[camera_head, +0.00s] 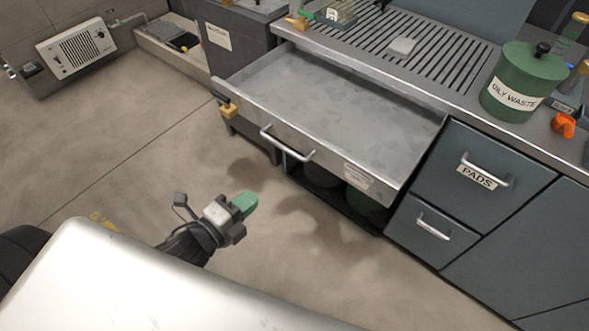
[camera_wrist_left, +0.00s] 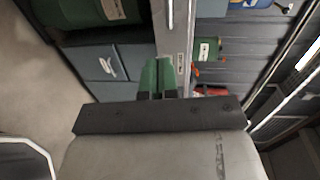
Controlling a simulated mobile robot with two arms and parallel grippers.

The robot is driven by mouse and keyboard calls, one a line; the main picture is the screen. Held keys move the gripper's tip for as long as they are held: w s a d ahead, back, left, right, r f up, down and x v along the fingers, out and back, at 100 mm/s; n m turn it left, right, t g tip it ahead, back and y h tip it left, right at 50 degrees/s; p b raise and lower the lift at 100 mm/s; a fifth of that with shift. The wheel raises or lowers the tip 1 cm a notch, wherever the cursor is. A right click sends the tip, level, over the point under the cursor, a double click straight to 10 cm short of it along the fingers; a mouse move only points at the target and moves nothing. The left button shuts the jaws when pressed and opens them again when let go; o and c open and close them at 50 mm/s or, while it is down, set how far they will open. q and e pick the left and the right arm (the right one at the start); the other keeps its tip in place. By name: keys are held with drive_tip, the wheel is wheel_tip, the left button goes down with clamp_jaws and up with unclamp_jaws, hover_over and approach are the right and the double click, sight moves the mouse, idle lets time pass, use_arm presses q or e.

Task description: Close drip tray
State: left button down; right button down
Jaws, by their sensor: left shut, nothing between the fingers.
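The drip tray (camera_head: 335,104) is a wide, shallow metal drawer under the slatted counter top. It stands pulled out, with its grey interior showing. Its front panel carries a bar handle (camera_head: 287,145) and a small label. My left gripper (camera_head: 250,201) has green fingertips and is in front of and below the tray front, apart from the handle. Its fingers (camera_wrist_left: 158,76) are closed together and empty in the left wrist view. My right gripper is not in view.
A green oily waste can (camera_head: 523,82) stands on the counter's right side. Closed drawers, one labelled PADS (camera_head: 477,177), are right of the tray. A yellow valve (camera_head: 228,110) is near the tray's left corner. Open floor (camera_head: 110,155) lies to the left.

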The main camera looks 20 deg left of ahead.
use_arm(q)
drive_tip(key=r+x, duration=0.1)
drive_tip(key=x, duration=1.2)
drive_tip(key=shift+w+p, duration=0.2)
drive_tip(key=shift+p, duration=0.25)
drive_tip(key=shift+a, duration=0.1)
